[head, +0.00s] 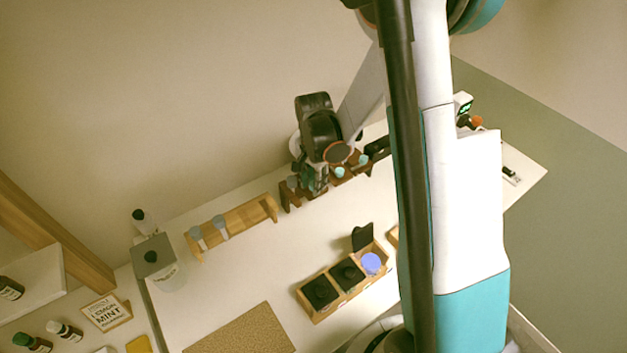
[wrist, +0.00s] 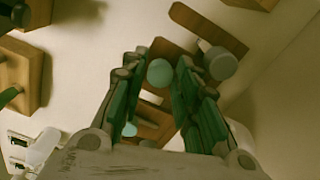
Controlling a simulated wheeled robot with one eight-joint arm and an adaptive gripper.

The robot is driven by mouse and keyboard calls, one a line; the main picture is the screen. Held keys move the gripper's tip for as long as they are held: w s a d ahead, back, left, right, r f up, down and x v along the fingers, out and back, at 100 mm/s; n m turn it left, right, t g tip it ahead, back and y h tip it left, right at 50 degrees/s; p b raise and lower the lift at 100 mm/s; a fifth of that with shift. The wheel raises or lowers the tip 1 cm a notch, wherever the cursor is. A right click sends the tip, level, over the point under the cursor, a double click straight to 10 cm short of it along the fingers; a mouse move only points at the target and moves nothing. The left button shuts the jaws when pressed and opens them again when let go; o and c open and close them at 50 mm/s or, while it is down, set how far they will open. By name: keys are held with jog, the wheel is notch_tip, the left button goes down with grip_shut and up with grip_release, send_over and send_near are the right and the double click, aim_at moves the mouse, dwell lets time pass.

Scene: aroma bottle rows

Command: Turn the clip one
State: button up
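I cannot tell for sure which thing is the clip. My gripper (head: 314,182) is over the dark brown bottle rack (head: 290,200) at the back of the white table. In the wrist view my gripper's green fingers (wrist: 158,62) are apart, with a round teal bottle top (wrist: 160,73) showing between them. I cannot tell whether they touch it. A grey bottle top (wrist: 220,63) is just right of the fingers, by a dark wooden rack end (wrist: 208,28). Another teal top (wrist: 118,129) shows lower down. In the head view two teal tops (head: 339,172) stand right of my gripper.
A light wooden rack (head: 250,217) with two grey-topped bottles is to the left. A wooden box (head: 326,309) with black-lidded compartments, one lid raised, stands at the front. A cork mat (head: 240,333) lies front left. The table middle is clear. My arm hides the right side.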

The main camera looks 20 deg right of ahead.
grip_shut()
jog(key=shift+n+b, duration=0.3)
jog(key=n+b, duration=0.2)
jog(key=n, duration=0.1)
jog(key=shift+f+n+b, duration=0.1)
jog(key=shift+n+b, duration=0.2)
jog(key=shift+b, duration=0.05)
jog(key=n+b, duration=0.2)
jog(key=n, duration=0.2)
jog(key=n+b, duration=0.2)
jog(key=n, duration=0.3)
jog(key=shift+n+b, duration=0.8)
jog(key=shift+n, duration=1.5)
